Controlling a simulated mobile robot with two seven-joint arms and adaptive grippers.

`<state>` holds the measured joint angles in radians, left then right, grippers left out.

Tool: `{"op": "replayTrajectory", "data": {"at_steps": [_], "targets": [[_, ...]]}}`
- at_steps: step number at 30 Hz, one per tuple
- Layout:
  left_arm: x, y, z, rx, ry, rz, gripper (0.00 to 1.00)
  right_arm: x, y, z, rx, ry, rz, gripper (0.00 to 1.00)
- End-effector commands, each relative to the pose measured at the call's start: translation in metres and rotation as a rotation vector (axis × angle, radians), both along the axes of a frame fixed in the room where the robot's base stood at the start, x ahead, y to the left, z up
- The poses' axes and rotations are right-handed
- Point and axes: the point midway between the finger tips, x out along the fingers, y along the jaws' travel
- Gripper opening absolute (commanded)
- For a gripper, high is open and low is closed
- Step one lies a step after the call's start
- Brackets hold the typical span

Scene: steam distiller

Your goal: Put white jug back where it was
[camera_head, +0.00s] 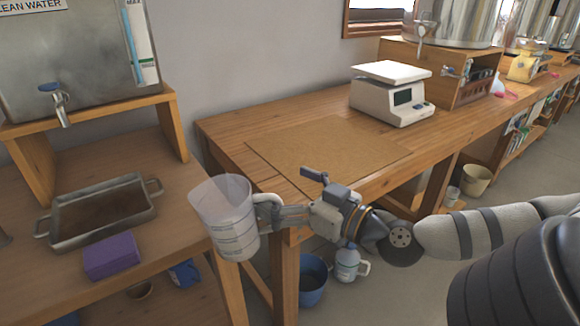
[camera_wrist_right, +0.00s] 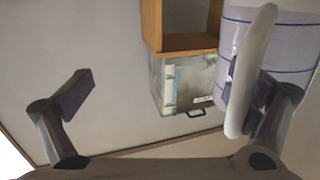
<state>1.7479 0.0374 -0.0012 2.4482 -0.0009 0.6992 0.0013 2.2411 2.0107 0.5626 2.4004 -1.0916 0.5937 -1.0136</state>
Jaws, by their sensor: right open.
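The translucent white jug (camera_head: 222,212) is upright in the head view, in front of the wooden table's near left corner. I cannot tell what bears it. Its pale handle (camera_wrist_right: 252,70) shows at the right of the right wrist view, in front of the jug's blue-lined wall (camera_wrist_right: 236,32). My right gripper (camera_head: 266,212) is at the handle side of the jug; its fingers stand wide apart in the wrist view (camera_wrist_right: 172,90). The right-hand finger overlaps the handle, and I cannot tell if they touch. My left gripper is not in view.
The wooden table (camera_head: 240,138) has a brown mat (camera_head: 320,150) and a white scale (camera_head: 392,92). On the left bench are a metal tray (camera_head: 105,210) and a purple block (camera_head: 111,256), below a steel water tank (camera_head: 70,60). A blue bucket (camera_head: 312,285) is under the table.

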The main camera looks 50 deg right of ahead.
Motion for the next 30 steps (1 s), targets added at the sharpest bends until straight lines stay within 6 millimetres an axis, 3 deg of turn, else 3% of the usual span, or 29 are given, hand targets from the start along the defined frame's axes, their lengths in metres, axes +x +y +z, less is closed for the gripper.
{"op": "replayTrajectory", "data": {"at_steps": [3, 7, 17, 30], "targets": [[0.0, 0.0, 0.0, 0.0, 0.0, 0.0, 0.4, -0.027, -0.003, 0.0, 0.004, 0.001, -0.007, 1.0], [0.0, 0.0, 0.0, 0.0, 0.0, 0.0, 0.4, -0.048, -0.003, 0.001, 0.001, 0.0, -0.004, 1.0], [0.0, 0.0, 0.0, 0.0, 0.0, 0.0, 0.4, -0.057, -0.003, 0.002, -0.001, -0.001, -0.001, 1.0], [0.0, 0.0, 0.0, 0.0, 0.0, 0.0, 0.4, -0.056, -0.003, 0.002, -0.001, -0.001, -0.001, 0.0]]}}
